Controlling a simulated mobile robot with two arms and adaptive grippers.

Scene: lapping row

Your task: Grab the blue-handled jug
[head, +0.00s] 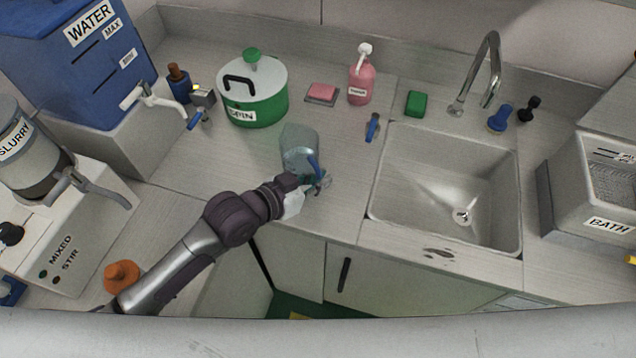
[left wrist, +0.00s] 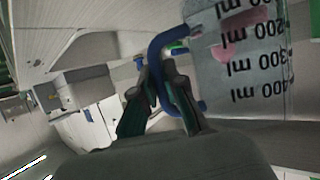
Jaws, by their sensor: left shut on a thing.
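The clear jug (head: 300,148) with a blue handle stands on the counter in the head view, left of the sink, near the front edge. My left gripper (head: 318,182) is at the handle side of the jug. In the left wrist view, the jug (left wrist: 245,70) shows ml markings, and its blue handle (left wrist: 161,48) passes by the fingers of my left gripper (left wrist: 165,90). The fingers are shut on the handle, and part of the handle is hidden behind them. My right gripper is not in view.
The sink (head: 384,208) with its tap (head: 488,75) lies right of the jug. A green lidded pot (head: 262,108) stands behind it to the left. A blue water tank (head: 75,70) is at the far left. The counter between jug and pot is clear.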

